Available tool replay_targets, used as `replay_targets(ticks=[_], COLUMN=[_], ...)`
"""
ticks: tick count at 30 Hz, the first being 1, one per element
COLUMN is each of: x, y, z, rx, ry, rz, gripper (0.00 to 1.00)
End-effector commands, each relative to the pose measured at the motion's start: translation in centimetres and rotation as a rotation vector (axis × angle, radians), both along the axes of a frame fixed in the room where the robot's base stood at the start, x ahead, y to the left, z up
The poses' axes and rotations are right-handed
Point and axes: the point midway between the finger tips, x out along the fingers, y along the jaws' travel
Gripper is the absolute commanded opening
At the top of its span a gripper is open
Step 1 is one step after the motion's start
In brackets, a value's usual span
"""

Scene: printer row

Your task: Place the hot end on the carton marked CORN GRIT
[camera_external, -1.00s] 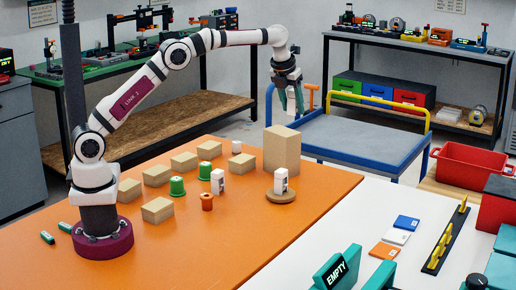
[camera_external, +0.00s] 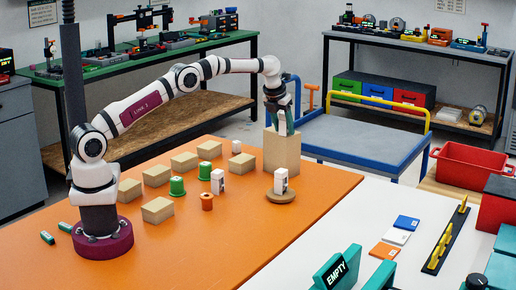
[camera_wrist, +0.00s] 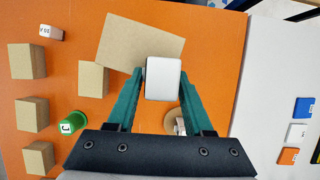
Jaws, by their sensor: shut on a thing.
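My gripper (camera_external: 281,112) is shut on a white block (camera_wrist: 163,78), which I cannot identify for sure as the hot end. The white block (camera_external: 283,128) shows at the top of the tall tan carton (camera_external: 282,153) in the external view. In the wrist view the block overlaps the near edge of the tall carton (camera_wrist: 140,42); whether it touches is unclear. Several low tan cartons (camera_external: 157,210) stand on the orange mat to the left. No CORN GRIT marking is legible on any carton.
A white labelled piece (camera_external: 281,180) stands on a round tan disc (camera_external: 280,196) in front of the tall carton. Another white labelled piece (camera_external: 217,181), green caps (camera_external: 177,186) and an orange spool (camera_external: 207,201) stand among the cartons.

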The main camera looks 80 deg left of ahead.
Motion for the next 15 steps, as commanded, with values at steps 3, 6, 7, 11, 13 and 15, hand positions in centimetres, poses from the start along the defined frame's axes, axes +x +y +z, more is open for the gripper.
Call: replay_targets(ticks=[3, 6, 7, 11, 13, 15], x=[-0.01, 0.0, 0.0, 0.0, 0.0, 0.0], y=[-0.01, -0.01, -0.01, -0.01, -0.01, -0.01], z=[-0.24, -0.22, -0.22, -0.21, -0.21, -0.17], rx=[0.001, 0.001, 0.001, 0.0, 0.0, 0.0], ry=[0.001, 0.001, 0.001, 0.0, 0.0, 0.0], rz=[-0.001, -0.001, 0.0, 0.0, 0.0, 0.0], gripper=[0.55, 0.73, 0.79, 0.82, 0.82, 0.82])
